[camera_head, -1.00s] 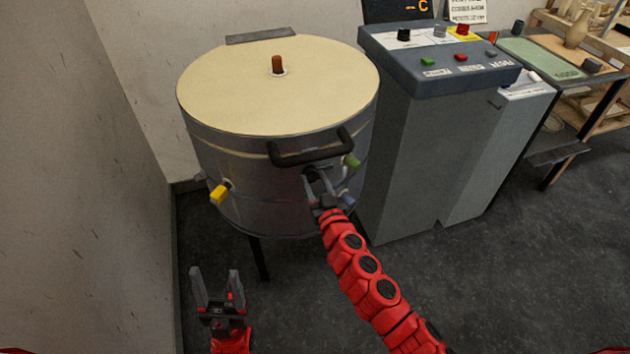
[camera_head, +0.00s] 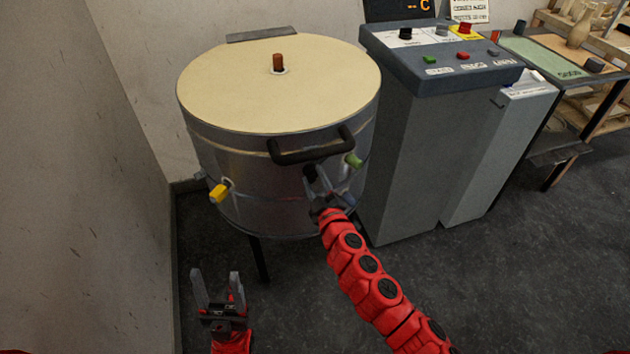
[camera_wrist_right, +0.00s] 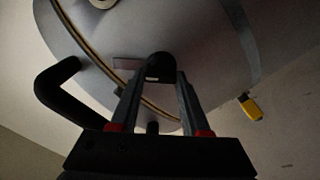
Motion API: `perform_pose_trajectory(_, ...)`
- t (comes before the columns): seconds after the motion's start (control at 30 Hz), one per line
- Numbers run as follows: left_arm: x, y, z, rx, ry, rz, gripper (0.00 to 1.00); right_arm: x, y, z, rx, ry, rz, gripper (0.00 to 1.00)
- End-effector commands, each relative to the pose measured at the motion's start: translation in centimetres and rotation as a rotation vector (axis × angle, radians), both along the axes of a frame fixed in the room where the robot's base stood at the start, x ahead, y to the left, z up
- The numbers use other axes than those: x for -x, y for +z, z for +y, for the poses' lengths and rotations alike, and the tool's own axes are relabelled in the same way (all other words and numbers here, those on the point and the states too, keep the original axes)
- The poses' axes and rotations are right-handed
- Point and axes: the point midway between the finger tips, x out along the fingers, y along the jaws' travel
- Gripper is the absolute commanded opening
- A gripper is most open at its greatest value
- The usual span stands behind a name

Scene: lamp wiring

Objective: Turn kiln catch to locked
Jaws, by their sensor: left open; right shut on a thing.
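The kiln (camera_head: 235,165) is a round metal drum with a cream lid (camera_head: 240,85), which is down. Its catch shows as a dark rounded knob (camera_wrist_right: 160,66) between my right fingertips in the right wrist view, beside a small flat grey piece. My right gripper (camera_head: 312,176) is shut on this knob at the kiln's front, below the black lid handle (camera_head: 312,148). The fingers hide part of the catch, and I cannot read its locked or unlocked position. My left gripper (camera_head: 217,278) is open and empty, low in front of the kiln.
A yellow peg (camera_head: 219,193) and a green peg (camera_head: 353,160) stick out of the kiln's side. A grey control cabinet (camera_head: 425,150) stands close at its right. A wall (camera_head: 70,170) is at the left. The floor in front is clear.

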Motion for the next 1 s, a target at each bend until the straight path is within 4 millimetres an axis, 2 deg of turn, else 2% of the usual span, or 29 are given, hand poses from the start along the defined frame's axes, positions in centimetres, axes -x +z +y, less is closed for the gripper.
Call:
perform_pose_trajectory(0.6, 0.0, -1.0, 0.0, 0.000, 0.000, 0.000, 0.62, 0.1, -0.4, 0.2, 0.541, 0.000, -0.173, 0.00)
perform_pose_trajectory(1.0, 0.0, -1.3, 0.0, 0.000, 0.000, 0.000, 0.62, 0.1, -0.5, 0.3, 0.748, 0.002, -0.242, 0.00)
